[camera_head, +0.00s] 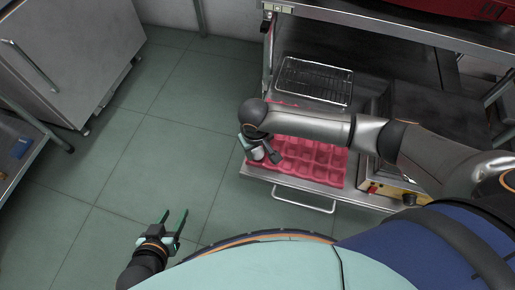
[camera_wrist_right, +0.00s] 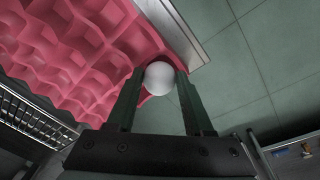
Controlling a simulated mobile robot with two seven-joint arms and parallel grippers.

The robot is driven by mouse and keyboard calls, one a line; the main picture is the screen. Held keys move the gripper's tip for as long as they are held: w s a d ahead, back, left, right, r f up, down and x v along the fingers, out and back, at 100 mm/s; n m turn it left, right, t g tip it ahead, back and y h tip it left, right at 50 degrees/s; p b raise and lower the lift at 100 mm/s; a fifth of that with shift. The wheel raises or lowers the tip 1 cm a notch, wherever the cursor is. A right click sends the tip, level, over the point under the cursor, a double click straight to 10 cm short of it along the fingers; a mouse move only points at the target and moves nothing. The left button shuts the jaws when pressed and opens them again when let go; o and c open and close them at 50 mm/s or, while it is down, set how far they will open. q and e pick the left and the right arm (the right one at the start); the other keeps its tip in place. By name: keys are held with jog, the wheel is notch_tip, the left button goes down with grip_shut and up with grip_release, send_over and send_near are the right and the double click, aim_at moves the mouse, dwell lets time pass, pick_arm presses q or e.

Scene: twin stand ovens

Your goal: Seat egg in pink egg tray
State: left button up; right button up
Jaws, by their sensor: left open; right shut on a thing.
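The pink egg tray (camera_head: 318,158) lies on the metal shelf in front of me, and its empty cups fill the upper left of the right wrist view (camera_wrist_right: 70,50). My right gripper (camera_wrist_right: 157,80) is shut on the white egg (camera_wrist_right: 159,78). It holds the egg at the tray's edge, by the left end of the tray in the head view. Whether the egg touches a cup I cannot tell. In the head view my right gripper (camera_head: 262,154) hides part of the tray's left end. My left gripper (camera_head: 175,224) is open and empty, over the floor.
A wire rack (camera_head: 314,81) lies behind the tray on the metal surface. A handle (camera_head: 304,202) sticks out below the shelf's front edge. A metal appliance (camera_head: 392,185) stands right of the tray. A steel cabinet (camera_head: 70,55) is at far left. The green floor between is clear.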

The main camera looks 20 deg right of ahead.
jog(key=shift+f, duration=0.1)
jog(key=o, duration=0.9)
jog(key=r+p, duration=0.1)
jog(key=r, duration=0.3)
jog(key=r+p, duration=0.1)
jog(key=r, duration=0.3)
jog(key=s+r+p, duration=0.1)
jog(key=r+p, duration=0.1)
jog(key=r, duration=0.2)
jog(key=shift+s+a+r, duration=0.1)
jog(key=shift+a+r, duration=0.15)
jog(key=shift+a, duration=0.15)
